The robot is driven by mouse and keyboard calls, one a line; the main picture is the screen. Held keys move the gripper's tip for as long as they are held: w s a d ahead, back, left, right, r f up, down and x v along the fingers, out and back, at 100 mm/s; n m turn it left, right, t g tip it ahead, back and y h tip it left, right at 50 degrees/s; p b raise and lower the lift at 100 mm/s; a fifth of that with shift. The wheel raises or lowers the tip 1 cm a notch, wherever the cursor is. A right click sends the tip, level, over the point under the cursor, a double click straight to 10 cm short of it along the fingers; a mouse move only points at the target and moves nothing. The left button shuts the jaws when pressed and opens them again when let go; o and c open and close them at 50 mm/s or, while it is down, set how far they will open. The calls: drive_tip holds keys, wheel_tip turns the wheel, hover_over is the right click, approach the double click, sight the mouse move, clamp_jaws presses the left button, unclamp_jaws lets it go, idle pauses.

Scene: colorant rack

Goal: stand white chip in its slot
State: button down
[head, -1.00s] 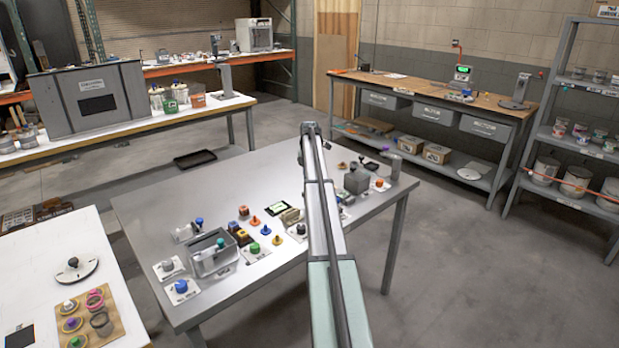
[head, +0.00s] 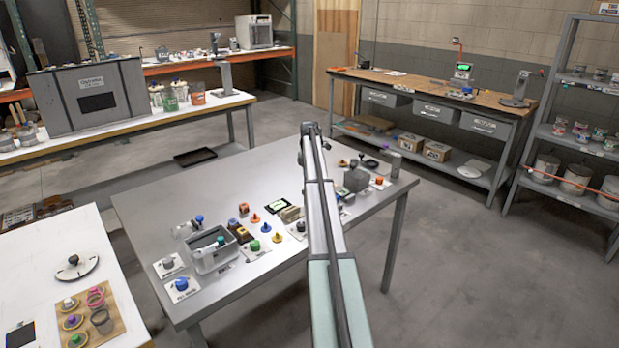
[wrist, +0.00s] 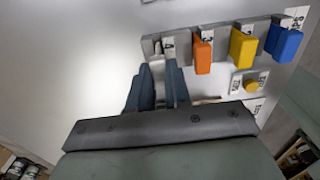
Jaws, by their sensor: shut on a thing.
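In the wrist view, my gripper (wrist: 158,68) has its two dark fingers close together at the near left end of a grey slotted rack (wrist: 220,38). It is shut on a pale piece, the white chip (wrist: 157,73), of which only a little shows between the fingers. An orange chip (wrist: 203,54), a yellow chip (wrist: 242,46) and a blue chip (wrist: 284,42) stand in the rack to the right. Whether the white chip is inside its slot or just in front of it, I cannot tell. In the head view, my arm hides the gripper and most of the rack.
A yellow knob on a labelled block (wrist: 250,83) sits below the rack in the wrist view. On the grey table (head: 165,225), a grey bin (head: 215,257), several coloured pegs and a grey block (head: 357,180) stand around my arm. The table's far left is clear.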

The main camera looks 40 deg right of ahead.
drive_tip(key=shift+f, duration=0.5)
idle(0.4)
drive_tip(key=c, duration=1)
unclamp_jaws()
drive_tip(key=shift+o, duration=0.4)
drive_tip(key=shift+o, duration=1.3)
drive_tip(key=shift+r, duration=0.15)
drive_tip(key=shift+r, duration=3.4)
